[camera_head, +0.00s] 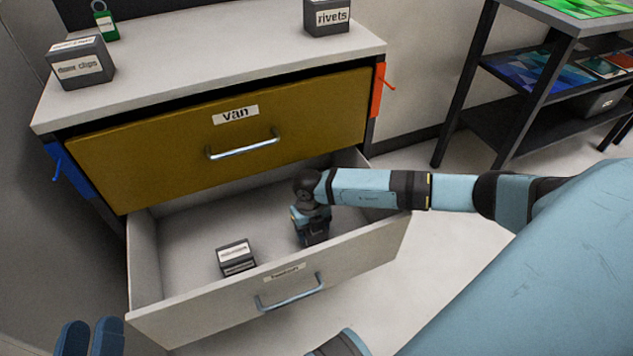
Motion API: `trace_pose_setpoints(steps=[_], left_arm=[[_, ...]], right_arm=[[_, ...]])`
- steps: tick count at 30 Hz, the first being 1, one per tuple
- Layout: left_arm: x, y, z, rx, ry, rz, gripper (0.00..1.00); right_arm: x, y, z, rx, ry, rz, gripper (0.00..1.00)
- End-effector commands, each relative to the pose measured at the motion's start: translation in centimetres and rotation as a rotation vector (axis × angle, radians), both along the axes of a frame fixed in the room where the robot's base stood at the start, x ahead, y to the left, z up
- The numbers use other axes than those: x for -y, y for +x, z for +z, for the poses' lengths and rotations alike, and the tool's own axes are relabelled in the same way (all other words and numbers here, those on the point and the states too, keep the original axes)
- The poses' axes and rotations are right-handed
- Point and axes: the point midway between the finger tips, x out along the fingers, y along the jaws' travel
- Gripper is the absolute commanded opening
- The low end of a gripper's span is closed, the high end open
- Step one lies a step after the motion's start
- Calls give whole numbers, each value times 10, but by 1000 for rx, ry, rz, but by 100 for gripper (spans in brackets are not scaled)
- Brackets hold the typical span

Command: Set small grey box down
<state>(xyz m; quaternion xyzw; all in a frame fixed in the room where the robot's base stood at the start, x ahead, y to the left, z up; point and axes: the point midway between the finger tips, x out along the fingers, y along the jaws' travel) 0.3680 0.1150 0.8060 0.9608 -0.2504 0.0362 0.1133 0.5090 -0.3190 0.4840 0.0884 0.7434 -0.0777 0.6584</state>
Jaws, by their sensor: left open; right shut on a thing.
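My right gripper (311,220) reaches down into the open lower drawer (180,225). It is shut on a small grey box (315,236), which is mostly hidden by the gripper. The held box is low inside the drawer, near its front panel; I cannot tell if it touches the drawer floor. Another small grey box (236,257) with white labels sits in the drawer to the left, apart from the gripper. My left gripper (90,338) is at the bottom left corner, open and empty, outside the drawer.
A closed mustard drawer (160,150) labelled "van" is above the open one. On the cabinet top (210,55) stand a grey "dome clips" box (80,65), a "rivets" box (327,17) and a green tagged item (105,25). A dark shelf rack (510,110) stands at right.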

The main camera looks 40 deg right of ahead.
Motion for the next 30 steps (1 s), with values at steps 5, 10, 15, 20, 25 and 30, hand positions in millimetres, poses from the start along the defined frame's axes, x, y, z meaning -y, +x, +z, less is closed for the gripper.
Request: trace_pose_setpoints(steps=[5,10,15,20,25,30], left_arm=[[0,1,-7,-21,11,-6,43],[0,1,-7,-22,11,-5,43],[0,1,-9,-27,13,-6,43],[0,0,-9,-27,13,-6,43],[1,0,-8,-26,13,-6,43],[0,1,2,-8,7,-2,43]], right_arm=[[-7,-4,-8,0,1,0,33],[-6,-4,-7,0,0,0,33],[-6,-4,-10,0,0,0,68],[-6,-4,-10,0,0,0,87],[-6,-4,-9,0,0,0,87],[-5,-2,6,1,0,0,87]])
